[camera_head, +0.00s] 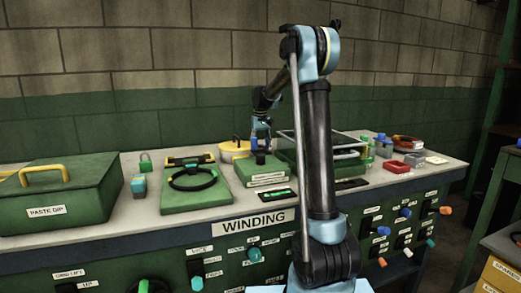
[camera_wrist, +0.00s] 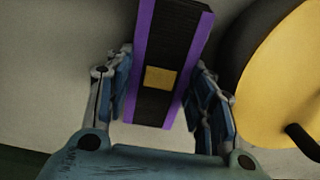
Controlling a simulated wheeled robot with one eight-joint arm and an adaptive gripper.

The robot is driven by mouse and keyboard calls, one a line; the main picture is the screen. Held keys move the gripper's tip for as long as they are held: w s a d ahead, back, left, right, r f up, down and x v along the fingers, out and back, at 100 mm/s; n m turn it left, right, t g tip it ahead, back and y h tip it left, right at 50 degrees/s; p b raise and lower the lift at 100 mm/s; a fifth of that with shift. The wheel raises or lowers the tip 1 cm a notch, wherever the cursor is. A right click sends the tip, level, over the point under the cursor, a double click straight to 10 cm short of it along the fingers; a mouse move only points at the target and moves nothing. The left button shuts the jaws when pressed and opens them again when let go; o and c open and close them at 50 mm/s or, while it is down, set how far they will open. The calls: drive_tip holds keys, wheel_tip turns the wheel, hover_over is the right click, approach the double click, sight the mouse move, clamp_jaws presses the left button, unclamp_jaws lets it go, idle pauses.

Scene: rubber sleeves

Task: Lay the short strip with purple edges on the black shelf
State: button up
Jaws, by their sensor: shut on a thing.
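The short strip with purple edges (camera_wrist: 170,55) shows in the wrist view, dark with a small yellow square on its face. It lies between the two blue fingers of my gripper (camera_wrist: 163,85), which is shut on it. Its far end runs out of the top of the picture. In the head view my gripper (camera_head: 259,150) is small and low over the back of the bench; the strip cannot be made out there. I cannot tell for sure which thing is the black shelf; a dark flat piece (camera_head: 350,184) lies on the bench right of my arm.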

drive_tip(key=o, duration=0.8)
drive_tip(key=shift+o, duration=0.2)
wheel_tip(320, 180, up, 12)
wheel_tip(320, 180, up, 5)
drive_tip(key=s+t, duration=0.1)
drive_tip(key=s, duration=0.1)
hover_over(262, 149)
wheel_tip(262, 149, down, 12)
drive_tip(key=shift+r, duration=0.1)
drive_tip(key=shift+w+a+f, duration=0.15)
drive_tip(key=shift+f, duration=1.2)
drive_tip(key=shift+w+a+f, duration=0.15)
drive_tip(key=shift+f, duration=1.15)
